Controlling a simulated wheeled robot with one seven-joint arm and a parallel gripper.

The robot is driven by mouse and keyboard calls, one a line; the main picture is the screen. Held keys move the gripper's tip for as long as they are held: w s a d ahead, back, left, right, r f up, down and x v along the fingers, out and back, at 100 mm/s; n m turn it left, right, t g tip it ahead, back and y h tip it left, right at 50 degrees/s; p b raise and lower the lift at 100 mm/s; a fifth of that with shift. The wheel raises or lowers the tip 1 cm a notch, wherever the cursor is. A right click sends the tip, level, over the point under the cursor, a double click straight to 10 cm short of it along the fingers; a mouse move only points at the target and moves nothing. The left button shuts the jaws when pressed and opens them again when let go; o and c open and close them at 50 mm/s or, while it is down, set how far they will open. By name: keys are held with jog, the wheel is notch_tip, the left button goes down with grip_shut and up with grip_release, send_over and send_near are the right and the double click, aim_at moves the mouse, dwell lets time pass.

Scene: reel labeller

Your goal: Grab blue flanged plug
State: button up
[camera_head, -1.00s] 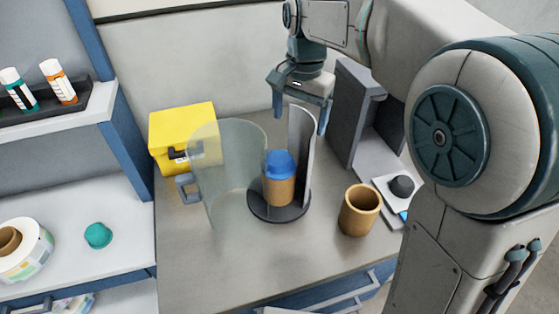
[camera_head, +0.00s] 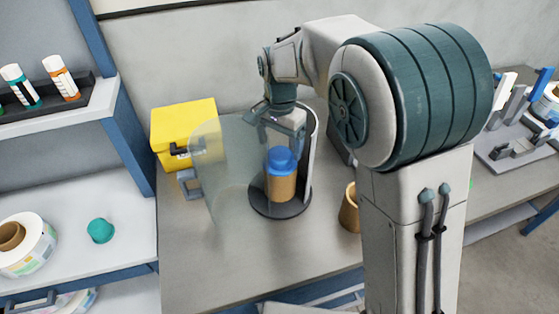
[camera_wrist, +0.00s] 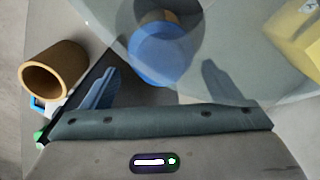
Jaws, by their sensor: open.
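The blue flanged plug (camera_head: 281,160) sits on top of a brown cardboard core (camera_head: 281,187), which stands upright on a dark round base (camera_head: 263,205). My gripper (camera_head: 284,128) is open and empty, just above and behind the plug in the head view. In the wrist view the plug (camera_wrist: 160,58) shows as a round blue shape between and slightly beyond the fingertips of my gripper (camera_wrist: 162,75). The core shows partly beyond it. I see no contact between the fingers and the plug.
A clear curved guard (camera_head: 222,165) with a grey handle stands at the plug's left. A pale curved wall (camera_head: 312,150) rises behind it at the right. A second cardboard core (camera_head: 349,208) stands to the right, partly behind my arm. A yellow box (camera_head: 183,125) is at the back left.

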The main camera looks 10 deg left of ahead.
aim_at(280, 154)
jog(key=shift+f, duration=1.9)
jog(key=c, duration=1.1)
jog(key=shift+r+p, duration=0.2)
jog(key=shift+p, duration=0.15)
